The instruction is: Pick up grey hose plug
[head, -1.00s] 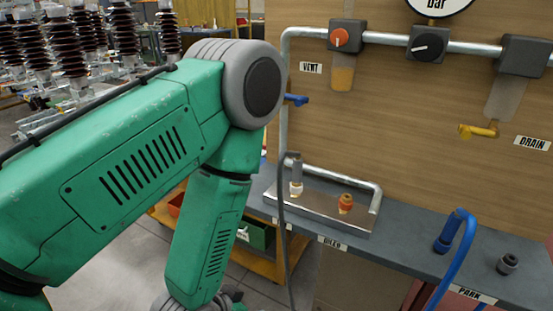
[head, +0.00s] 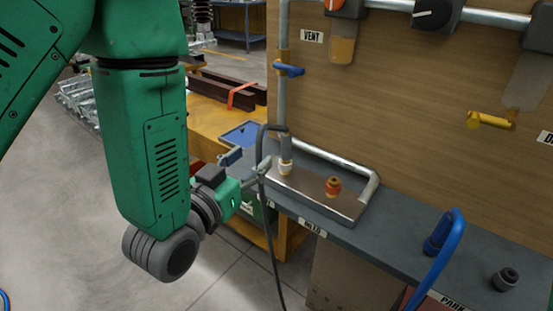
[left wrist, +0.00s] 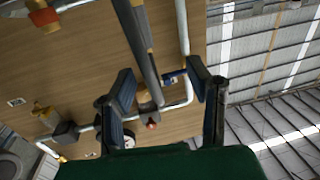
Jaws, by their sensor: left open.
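The grey hose plug (head: 286,146) stands upright on a white fitting (head: 286,168) at the left end of the metal plate, with its dark hose looping over and hanging down in front. My left gripper (head: 250,166) is open, just left of the plug at about the height of the fitting. In the left wrist view, a long grey shape that looks like the plug (left wrist: 138,45) runs between the two spread fingers (left wrist: 160,88). Contact with either finger cannot be made out. My right gripper is not in view.
An orange fitting (head: 333,187) stands on the same plate (head: 310,197), with a silver pipe rail behind it. The wooden panel with a blue valve handle (head: 289,71) rises behind. A blue hose plug (head: 437,240) and a dark fitting (head: 505,279) stand farther right on the bench.

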